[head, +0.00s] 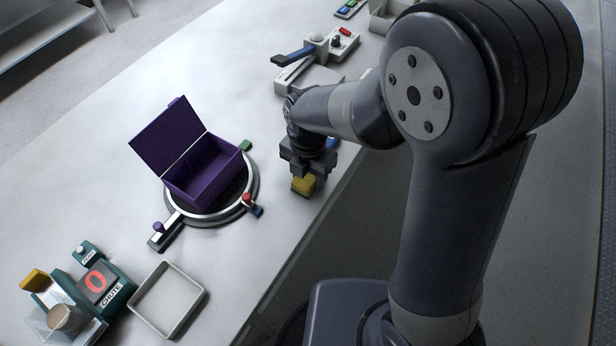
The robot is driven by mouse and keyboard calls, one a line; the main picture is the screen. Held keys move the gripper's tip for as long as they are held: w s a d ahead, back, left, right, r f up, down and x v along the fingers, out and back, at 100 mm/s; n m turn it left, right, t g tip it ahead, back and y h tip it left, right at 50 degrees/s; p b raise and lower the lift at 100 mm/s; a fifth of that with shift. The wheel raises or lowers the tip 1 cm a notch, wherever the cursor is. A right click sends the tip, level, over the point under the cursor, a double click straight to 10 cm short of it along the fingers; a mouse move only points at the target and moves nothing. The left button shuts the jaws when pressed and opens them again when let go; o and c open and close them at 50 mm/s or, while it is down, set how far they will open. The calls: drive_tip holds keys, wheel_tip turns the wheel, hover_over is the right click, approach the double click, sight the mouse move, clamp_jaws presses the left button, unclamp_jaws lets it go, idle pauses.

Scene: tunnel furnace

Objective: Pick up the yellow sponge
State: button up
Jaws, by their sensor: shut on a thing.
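The yellow sponge (303,185) is in the head view, near the front edge of the white table, right of the purple box. My gripper (307,172) is directly above it, pointing down, and is shut on the sponge. The gripper hides the sponge's upper part. I cannot tell whether the sponge touches the table or is slightly above it.
An open purple box (205,178) stands on a round turntable (254,190) with small coloured knobs. A shallow tray (137,305) and a green chute device (122,284) are at the lower left. A blue-handled lever device (318,48) is behind my arm. The left back table is clear.

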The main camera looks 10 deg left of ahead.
sight(308, 176)
drive_tip(key=shift+c, duration=1.1)
wheel_tip(308, 176, up, 10)
drive_tip(key=o, duration=0.4)
drive_tip(key=c, duration=0.3)
